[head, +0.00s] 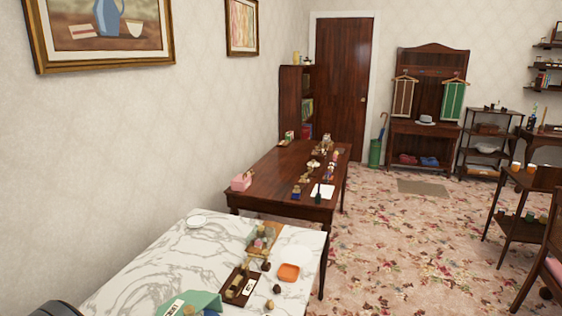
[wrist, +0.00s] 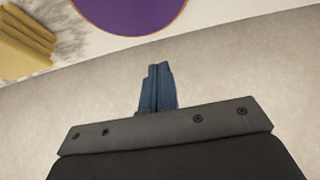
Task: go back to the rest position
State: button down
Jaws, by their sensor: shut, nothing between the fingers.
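My gripper (wrist: 157,88) shows in the wrist view, its two blue fingers closed together with nothing between them. It is over a plain beige-grey surface, apart from the objects at the top of that view. My gripper does not show in the head view, so I cannot tell from there where it is over the marble table (head: 150,262).
In the wrist view, a purple round thing with an orange rim (wrist: 130,12) and a yellow ridged thing (wrist: 22,45) lie near the top. A dark wooden table (head: 265,180) stands beyond.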

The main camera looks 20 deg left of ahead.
notch_tip(320, 180, up, 6)
notch_tip(320, 180, down, 9)
jog(key=shift+f, duration=0.1)
notch_tip(320, 180, up, 12)
jog(key=shift+f, duration=0.2)
